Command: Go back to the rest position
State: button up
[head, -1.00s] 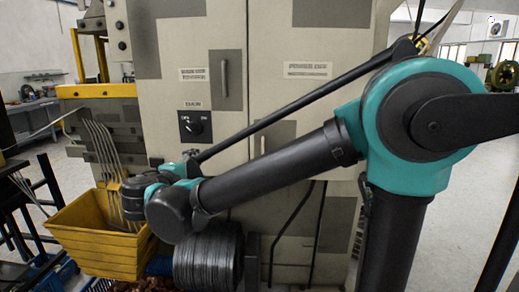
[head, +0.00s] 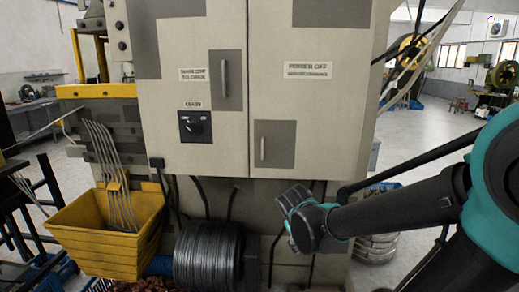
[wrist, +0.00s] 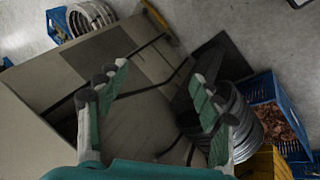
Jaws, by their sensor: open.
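My gripper (wrist: 158,90) is open in the wrist view, with its two green-padded fingers spread and nothing between them. Beyond the fingers the wrist view shows the beige cabinet and the floor. In the head view my arm reaches in from the right, and its end is in front of the lower right part of the beige cabinet (head: 350,110). The fingers are hard to make out there.
A yellow bin (head: 105,240) stands at the left below bent metal rods (head: 110,165). A dark wire coil (head: 208,255) lies beside it. The wrist view shows a blue crate (wrist: 285,95) of copper-coloured pieces. Open floor (head: 425,135) shows at the right.

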jog(key=s+d+f+m+y, duration=0.3)
jog(key=s+f+m, duration=0.2)
jog(key=s, duration=0.3)
jog(key=shift+s+d+f+g, duration=0.15)
jog(key=shift+d+f+g, duration=0.25)
jog(key=shift+f, duration=0.2)
jog(key=shift+c, duration=0.2)
